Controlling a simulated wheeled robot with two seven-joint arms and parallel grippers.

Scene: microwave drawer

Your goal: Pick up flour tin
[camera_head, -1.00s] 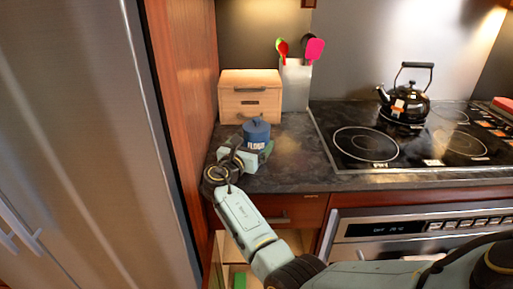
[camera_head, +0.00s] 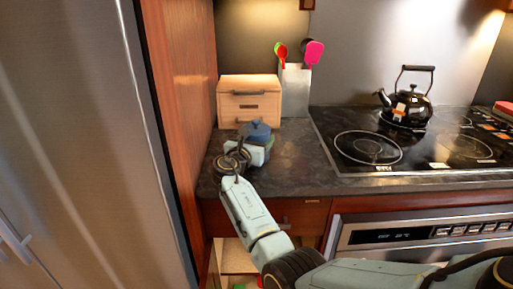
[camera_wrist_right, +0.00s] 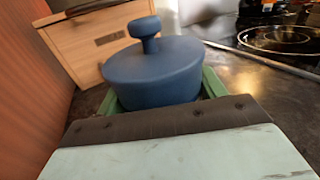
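The blue flour tin (camera_head: 257,132) stands upright on the dark counter, in front of a small wooden box. In the right wrist view, its round lid and knob (camera_wrist_right: 155,70) fill the middle, and its lower part is hidden. My right gripper (camera_head: 258,151) is at the tin, with its green fingers on either side of it. The finger tips are partly hidden by the tin, and firm contact does not show. The gripper looks open around the tin. My left gripper is not in view.
The wooden box (camera_head: 249,104) is close behind the tin, and a holder with utensils (camera_head: 295,88) stands beside it. A wooden side panel (camera_head: 180,90) bounds the counter on the left. The cooktop with a black kettle (camera_head: 407,107) is to the right.

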